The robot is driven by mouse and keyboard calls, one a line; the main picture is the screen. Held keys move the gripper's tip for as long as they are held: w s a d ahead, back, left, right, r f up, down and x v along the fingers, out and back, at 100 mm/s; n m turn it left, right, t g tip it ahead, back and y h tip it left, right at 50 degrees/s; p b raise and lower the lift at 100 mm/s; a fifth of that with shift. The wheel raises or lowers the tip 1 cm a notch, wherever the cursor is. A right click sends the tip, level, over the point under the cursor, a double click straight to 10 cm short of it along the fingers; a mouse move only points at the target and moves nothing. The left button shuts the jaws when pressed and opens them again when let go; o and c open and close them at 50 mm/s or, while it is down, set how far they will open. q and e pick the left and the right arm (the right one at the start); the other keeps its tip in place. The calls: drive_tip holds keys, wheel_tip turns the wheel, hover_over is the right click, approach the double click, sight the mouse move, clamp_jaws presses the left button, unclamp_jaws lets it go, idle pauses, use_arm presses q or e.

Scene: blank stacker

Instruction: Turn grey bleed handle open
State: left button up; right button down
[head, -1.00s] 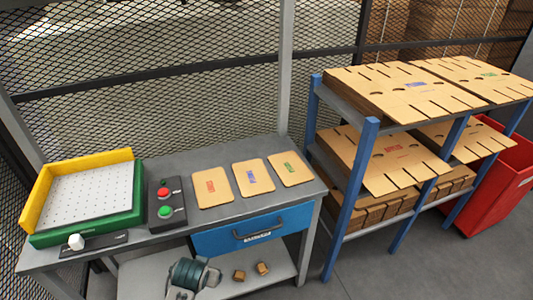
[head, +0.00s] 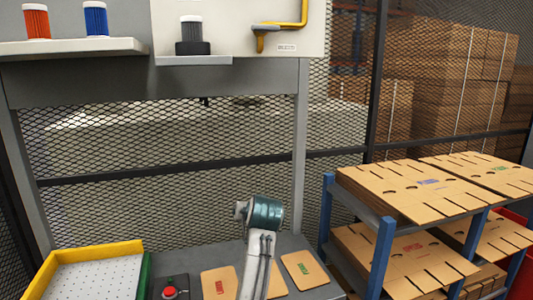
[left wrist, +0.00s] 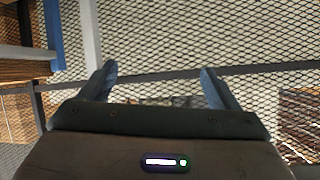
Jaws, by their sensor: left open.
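I cannot make out a grey bleed handle in either view. A yellow bent pipe or lever (head: 282,27) is on the pale panel (head: 225,28) at the top of the head view, with a small label beside it. The panel is cut off by the top edge. One of my arms, with a teal wrist joint (head: 266,212), rises above the bench in the head view; its jaws are not clear there. In the left wrist view my left gripper (left wrist: 157,75) is open and empty, its two blue-grey fingers apart in front of wire mesh.
Orange (head: 37,22) and blue (head: 96,19) ribbed canisters stand on a shelf (head: 70,48). A dark-based canister (head: 192,34) stands on a small ledge. The bench holds a yellow-edged tray (head: 95,270) and cards. A blue-post rack (head: 380,255) with cardboard blanks stands right.

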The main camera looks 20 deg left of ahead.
use_arm(q)
drive_tip(key=d+r+n+t+y, duration=0.1)
drive_tip(key=d+r+t+y, duration=0.15)
drive_tip(key=r, duration=1.55)
drive_tip(key=d+r+n+t+y, duration=0.15)
drive_tip(key=d+r, duration=0.25)
drive_tip(key=r, duration=1.5)
drive_tip(key=n+p, duration=0.1)
drive_tip(key=p, duration=0.9)
approach(267, 26)
drive_tip(key=x, duration=0.4)
drive_tip(key=p+x, duration=0.3)
drive_tip(key=x, duration=0.3)
drive_tip(key=shift+w+a, duration=0.15)
drive_tip(key=shift+w+a+f+p, duration=0.1)
drive_tip(key=shift+w+a+p, duration=0.05)
drive_tip(key=shift+w+p, duration=0.2)
drive_tip(key=c, duration=1)
